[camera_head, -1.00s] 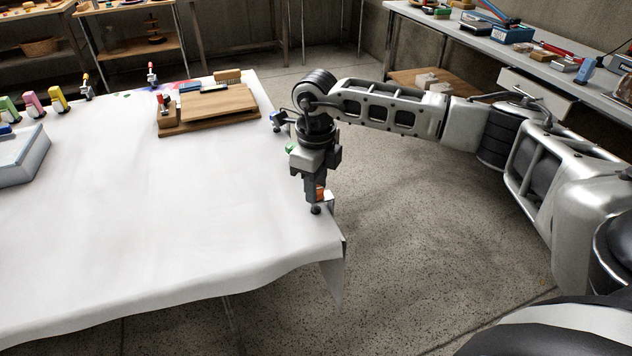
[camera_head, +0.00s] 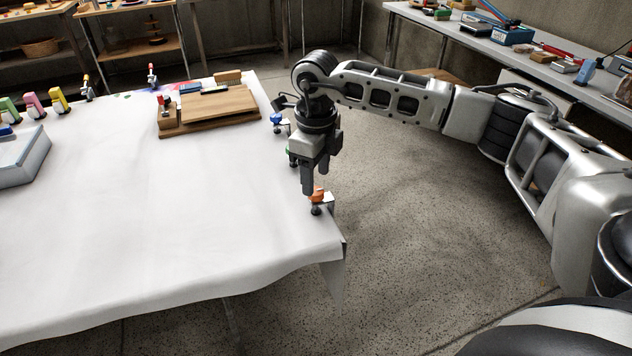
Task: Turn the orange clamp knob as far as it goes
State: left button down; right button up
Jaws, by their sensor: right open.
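The orange clamp knob (camera_head: 319,195) sits on a small clamp (camera_head: 327,206) at the right edge of the white-covered table, near its front right corner. My left gripper is not in view.
A wooden board (camera_head: 212,108) lies at the back of the white tablecloth (camera_head: 150,220). The middle of the table is clear.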

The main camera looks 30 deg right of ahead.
aim_at(316, 191)
notch_tip(316, 191, up, 13)
jog(key=shift+f, duration=0.2)
dwell(0.5)
